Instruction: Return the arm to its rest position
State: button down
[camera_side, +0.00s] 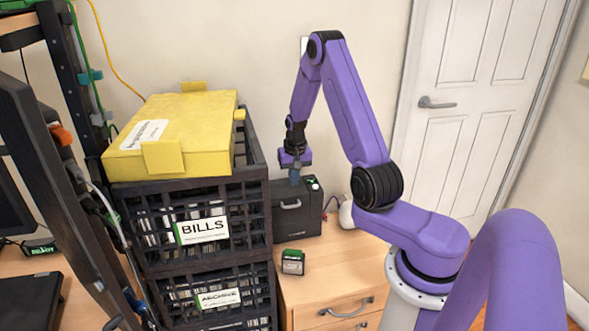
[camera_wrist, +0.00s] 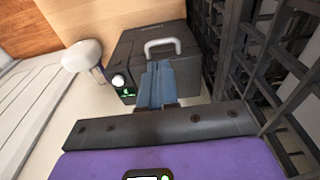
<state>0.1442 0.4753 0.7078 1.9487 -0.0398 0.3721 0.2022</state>
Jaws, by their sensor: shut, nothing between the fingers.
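My purple arm reaches over the wooden cabinet in the side view. My gripper (camera_side: 295,176) points down above the black box with a grey handle (camera_side: 298,222). The wrist view shows my gripper's blue-grey fingers (camera_wrist: 157,88) together, with nothing between them. The black box (camera_wrist: 190,35) lies beyond the fingertips there. I cannot tell whether the fingertips touch it.
Stacked black crates labelled BILLS (camera_side: 130,243) and ARCHIVE (camera_side: 175,313) stand left of my gripper. A yellow folder (camera_side: 200,115) lies on top. A small green-and-black box (camera_side: 293,262) sits on the cabinet top (camera_side: 335,262). A white door (camera_side: 470,130) is behind.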

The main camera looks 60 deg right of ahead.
jog(key=s+a+r+n+t+h, duration=0.1)
jog(key=a+r+n, duration=0.5)
jog(key=r, duration=0.3)
jog(key=s+a+r+n+t, duration=0.1)
jog(key=a+r+n+t, duration=0.1)
jog(key=a+r+n, duration=0.65)
jog(key=s+a+n+g, duration=0.1)
jog(key=s+a+n, duration=0.1)
jog(key=s+a, duration=0.3)
jog(key=s+a+n+g+y, duration=0.1)
jog(key=s+a, duration=0.4)
jog(key=s, duration=0.7)
jog(key=s+a+n+g+y, duration=0.1)
jog(key=s+a+n, duration=0.3)
jog(key=s, duration=0.4)
jog(key=shift+s+a+f+g, duration=0.25)
jog(key=shift+s+a+g, duration=0.15)
jog(key=shift+a, duration=0.15)
